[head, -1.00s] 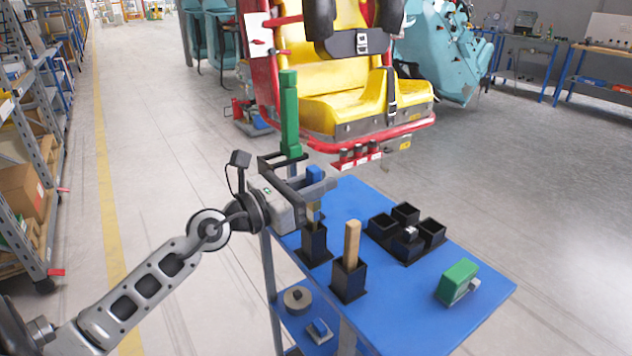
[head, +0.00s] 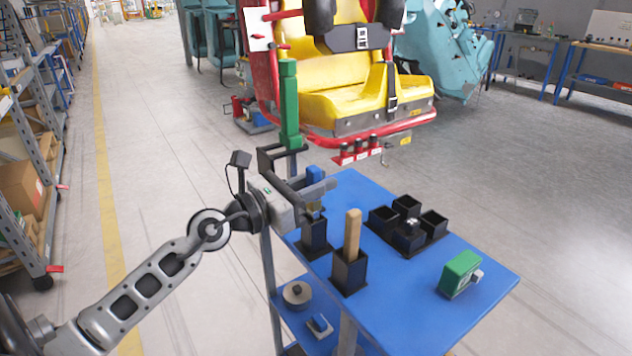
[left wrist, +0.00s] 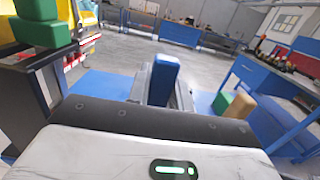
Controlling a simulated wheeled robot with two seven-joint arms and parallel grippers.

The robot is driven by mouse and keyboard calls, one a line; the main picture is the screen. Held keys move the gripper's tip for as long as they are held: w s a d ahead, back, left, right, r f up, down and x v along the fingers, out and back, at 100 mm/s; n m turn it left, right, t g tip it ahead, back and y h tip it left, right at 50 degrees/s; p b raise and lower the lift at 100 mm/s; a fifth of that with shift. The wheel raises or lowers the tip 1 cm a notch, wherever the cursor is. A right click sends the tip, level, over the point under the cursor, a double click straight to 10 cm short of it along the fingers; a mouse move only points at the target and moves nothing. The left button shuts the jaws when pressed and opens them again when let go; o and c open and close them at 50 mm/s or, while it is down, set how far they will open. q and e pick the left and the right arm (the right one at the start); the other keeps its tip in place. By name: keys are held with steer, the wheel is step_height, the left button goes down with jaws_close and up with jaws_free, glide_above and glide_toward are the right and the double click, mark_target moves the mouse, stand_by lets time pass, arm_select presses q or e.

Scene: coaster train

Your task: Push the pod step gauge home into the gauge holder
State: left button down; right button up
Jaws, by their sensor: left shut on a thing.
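My left gripper (head: 316,188) is shut on the blue-topped gauge (head: 314,174), which stands upright between its fingers. The gauge's blue top also shows in the left wrist view (left wrist: 163,80). The gauge's lower part runs down to a black square holder (head: 314,236) on the blue table. A short tan strip shows between the fingers and the holder's mouth. The lower end is hidden, and I cannot tell how deep it sits. My right gripper is not in view.
A wooden bar (head: 352,233) stands in a second black holder (head: 349,272) close by. A cluster of black cups (head: 408,232) and a green block (head: 461,272) sit on the table (head: 400,310). A green post (head: 289,105) rises behind my gripper, near the yellow seat (head: 350,95).

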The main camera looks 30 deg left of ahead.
arm_select(q)
steer(key=shift+f+b, duration=0.35)
steer(key=shift+f, duration=0.1)
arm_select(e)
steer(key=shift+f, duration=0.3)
arm_select(q)
steer(key=shift+f+b, duration=0.3)
steer(key=shift+f, duration=0.05)
steer(key=shift+f+b, duration=0.4)
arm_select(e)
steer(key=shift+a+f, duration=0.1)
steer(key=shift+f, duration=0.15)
arm_select(q)
steer(key=shift+c, duration=1.9)
jaws_free()
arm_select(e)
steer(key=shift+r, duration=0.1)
arm_select(q)
steer(key=b+v, duration=0.3)
steer(key=v, duration=0.4)
steer(key=shift+b, duration=0.35)
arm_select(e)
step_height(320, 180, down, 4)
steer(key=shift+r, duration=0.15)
